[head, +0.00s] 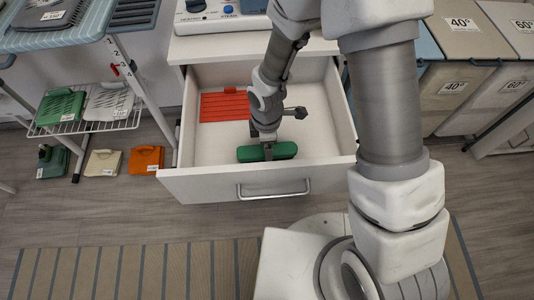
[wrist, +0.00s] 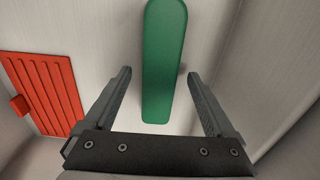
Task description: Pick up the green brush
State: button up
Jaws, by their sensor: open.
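The green brush (head: 282,151) lies in the open white drawer, close to its front wall, in the head view. In the wrist view the green brush (wrist: 163,62) shows as a long smooth green shape with a rounded end. My gripper (head: 268,155) is down inside the drawer at the brush. In the wrist view my gripper (wrist: 160,88) is open, with one finger on each side of the brush and a gap on both sides. I cannot tell how far below the fingertips the brush lies.
A red ribbed item (head: 224,106) lies at the drawer's back left, left of my gripper. The drawer's front wall (head: 205,184) and side walls enclose the space. A wire rack (head: 90,126) stands left and labelled bins (head: 455,90) stand right.

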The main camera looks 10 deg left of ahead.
jog(key=shift+f, duration=0.9)
grip_shut()
jog(key=shift+r, duration=0.1)
jog(key=shift+r, duration=0.1)
notch_tip(320, 180, up, 5)
jog(key=shift+w+f+p, duration=0.1)
jog(key=shift+p, duration=0.95)
jog(key=d+r+p, duration=0.3)
jog(key=d+r, duration=0.3)
jog(key=d, duration=0.5)
jog(key=shift+d, duration=0.35)
